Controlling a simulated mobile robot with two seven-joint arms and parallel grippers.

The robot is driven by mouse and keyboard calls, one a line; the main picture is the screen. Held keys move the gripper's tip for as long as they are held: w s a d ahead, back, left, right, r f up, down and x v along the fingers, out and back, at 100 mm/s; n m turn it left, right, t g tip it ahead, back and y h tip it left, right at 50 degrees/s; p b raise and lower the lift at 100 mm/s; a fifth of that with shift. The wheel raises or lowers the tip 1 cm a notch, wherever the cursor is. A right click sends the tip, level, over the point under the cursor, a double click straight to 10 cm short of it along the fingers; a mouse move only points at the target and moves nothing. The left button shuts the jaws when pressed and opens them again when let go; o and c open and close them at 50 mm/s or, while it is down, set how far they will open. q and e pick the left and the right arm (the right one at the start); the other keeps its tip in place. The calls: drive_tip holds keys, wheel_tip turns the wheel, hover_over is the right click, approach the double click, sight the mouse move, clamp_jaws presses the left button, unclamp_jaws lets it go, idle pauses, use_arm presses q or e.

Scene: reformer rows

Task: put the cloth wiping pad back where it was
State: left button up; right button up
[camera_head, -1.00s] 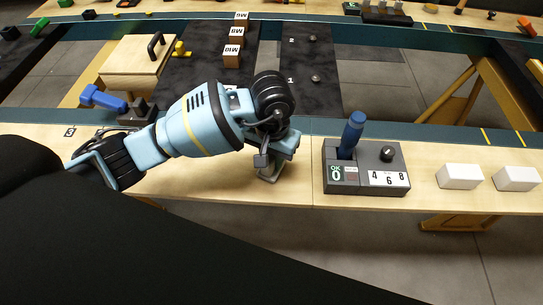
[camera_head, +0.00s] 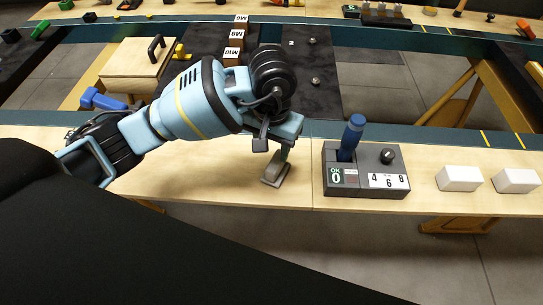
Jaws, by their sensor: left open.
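A small grey pad with an upright post (camera_head: 274,178), which looks like the cloth wiping pad, stands on the light wooden bench strip left of the grey control box. My left gripper (camera_head: 273,150) is open directly above it, fingers pointing down near the top of the post. I cannot tell whether the fingers still touch or surround the post. My right gripper is not in view.
The grey control box (camera_head: 365,180) with a blue lever stands close to the right. Two white blocks (camera_head: 459,178) (camera_head: 516,180) sit farther right. A wooden box with a black handle (camera_head: 137,64) and brown labelled blocks (camera_head: 236,40) are behind. The bench's front edge is near the pad.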

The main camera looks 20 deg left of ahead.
sight(272, 159)
use_arm(q)
wheel_tip(272, 159, up, 7)
drive_tip(key=shift+f, duration=0.2)
idle(0.3)
